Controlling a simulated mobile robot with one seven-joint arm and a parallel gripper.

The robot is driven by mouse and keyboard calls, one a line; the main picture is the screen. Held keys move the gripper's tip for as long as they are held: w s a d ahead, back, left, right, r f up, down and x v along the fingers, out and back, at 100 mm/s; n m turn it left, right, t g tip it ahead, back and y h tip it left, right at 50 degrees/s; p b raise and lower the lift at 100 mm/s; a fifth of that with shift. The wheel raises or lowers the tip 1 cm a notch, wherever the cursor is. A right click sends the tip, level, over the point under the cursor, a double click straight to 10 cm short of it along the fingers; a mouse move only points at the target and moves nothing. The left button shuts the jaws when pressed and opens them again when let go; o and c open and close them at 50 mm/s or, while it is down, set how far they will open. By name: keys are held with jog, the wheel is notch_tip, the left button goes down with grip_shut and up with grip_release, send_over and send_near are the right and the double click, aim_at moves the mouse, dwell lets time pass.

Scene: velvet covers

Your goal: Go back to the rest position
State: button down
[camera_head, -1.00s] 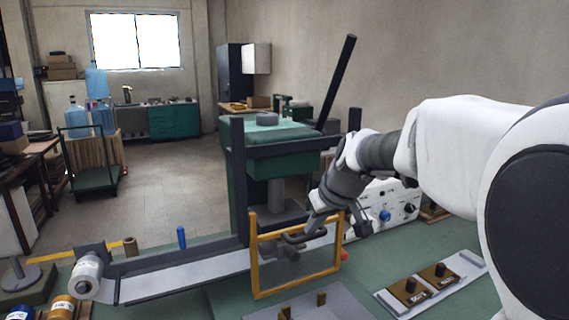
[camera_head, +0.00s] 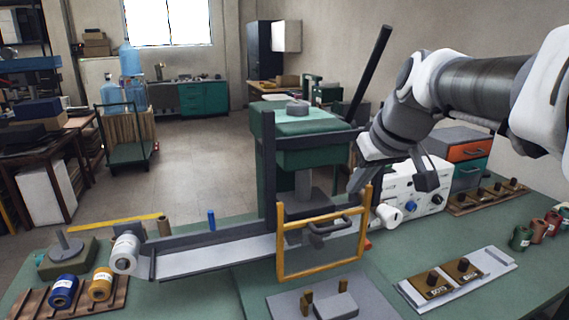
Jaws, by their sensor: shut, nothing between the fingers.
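My gripper (camera_head: 357,186) hangs at the end of my raised arm, right of the press column, and points down and to the left. It is shut with nothing held. Its tips are near the top right of the yellow guard frame (camera_head: 282,250); I cannot tell whether they touch it. The green press (camera_head: 264,180) stands on the green bench behind the frame, with a long dark lever (camera_head: 370,75) slanting up to the right.
A white control box (camera_head: 425,195) with knobs stands behind my gripper. A plate with brown blocks (camera_head: 455,278) lies front right. Spools (camera_head: 521,238) stand at far right. A white roll (camera_head: 124,252) and a blue spool (camera_head: 63,291) are at left.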

jog(key=s+f+m+h+p, duration=0.1)
jog(key=s+f, duration=0.3)
jog(key=s, duration=0.6)
jog(key=s+f+m+p, duration=0.1)
jog(key=s+f, duration=0.3)
jog(key=s, duration=0.6)
jog(key=shift+a+m+g+h, duration=0.4)
jog(key=shift+a+m, duration=0.05)
jog(key=shift+m, duration=0.15)
